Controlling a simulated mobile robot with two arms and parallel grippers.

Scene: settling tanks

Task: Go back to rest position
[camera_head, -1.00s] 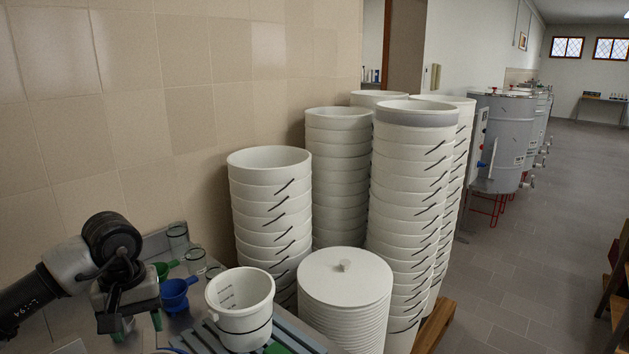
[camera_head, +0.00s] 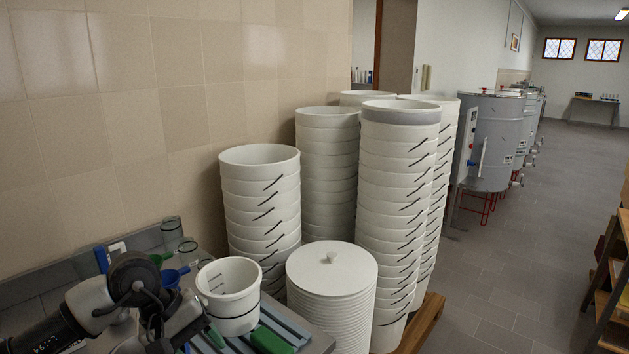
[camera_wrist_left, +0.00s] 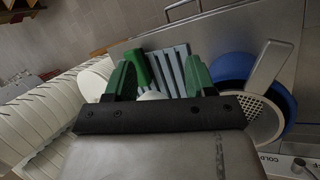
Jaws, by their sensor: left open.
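My left arm comes in at the lower left of the head view, and its gripper (camera_head: 178,325) hangs low over the grey worktop, left of the white pail. The pail hides nothing of the arm; the gripper's fingers are mostly cut off from sight there. In the left wrist view the two green fingers of the gripper (camera_wrist_left: 158,76) stand apart with nothing held between them. Behind them lie a ribbed grey rack (camera_wrist_left: 176,62) and a green item (camera_wrist_left: 139,68). My right gripper is in neither view.
The white pail (camera_head: 229,296), blue funnel (camera_head: 170,279) and glass jars (camera_head: 188,250) stand on the worktop. A blue bowl (camera_wrist_left: 232,66) with a strainer (camera_wrist_left: 256,113) lies near the gripper. Tall white bucket stacks (camera_head: 260,205) and stacked lids (camera_head: 332,268) stand beyond.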

